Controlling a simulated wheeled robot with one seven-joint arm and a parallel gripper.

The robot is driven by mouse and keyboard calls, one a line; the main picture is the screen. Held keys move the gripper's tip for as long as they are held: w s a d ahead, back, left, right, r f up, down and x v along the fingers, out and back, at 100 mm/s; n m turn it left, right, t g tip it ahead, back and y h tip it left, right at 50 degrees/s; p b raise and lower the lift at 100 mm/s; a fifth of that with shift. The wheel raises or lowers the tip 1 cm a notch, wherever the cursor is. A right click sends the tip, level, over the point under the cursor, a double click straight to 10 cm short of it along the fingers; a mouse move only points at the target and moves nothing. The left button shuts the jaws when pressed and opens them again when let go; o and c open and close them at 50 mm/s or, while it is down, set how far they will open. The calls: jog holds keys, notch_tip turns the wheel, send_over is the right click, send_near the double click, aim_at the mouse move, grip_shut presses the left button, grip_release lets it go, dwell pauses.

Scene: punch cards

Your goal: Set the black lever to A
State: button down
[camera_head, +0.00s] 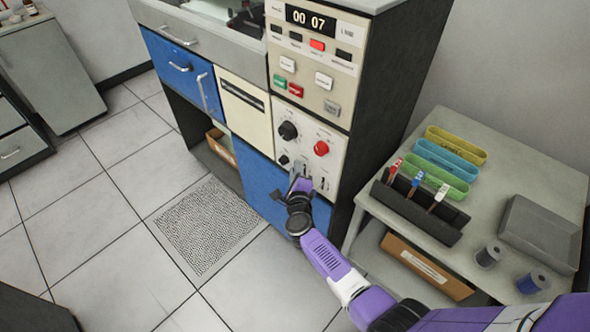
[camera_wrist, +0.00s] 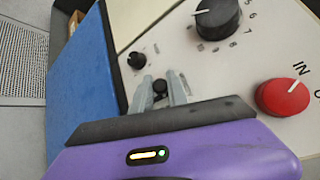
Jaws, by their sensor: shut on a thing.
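The black lever shows in the wrist view as a small dark round knob (camera_wrist: 160,86) low on the cream control panel (camera_head: 310,150). My gripper (camera_wrist: 160,88) reaches the panel, its two grey fingers on either side of the knob and shut on it. In the head view my gripper (camera_head: 301,184) is at the panel's lower edge and covers most of the lever. The lever's A mark cannot be read in either view.
A large black dial (camera_head: 288,131), a red knob (camera_head: 321,148) and a small black knob (camera_wrist: 137,60) sit close by on the panel. A blue panel (camera_head: 262,190) lies below and left. A grey table (camera_head: 480,150) with trays stands to the right.

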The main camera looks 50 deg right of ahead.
jog(key=shift+d+r, duration=0.1)
jog(key=shift+d, duration=0.05)
jog(key=c, duration=1.3)
grip_release()
jog(key=p+v, duration=0.1)
jog(key=v, duration=0.6)
jog(key=shift+s+a, duration=0.3)
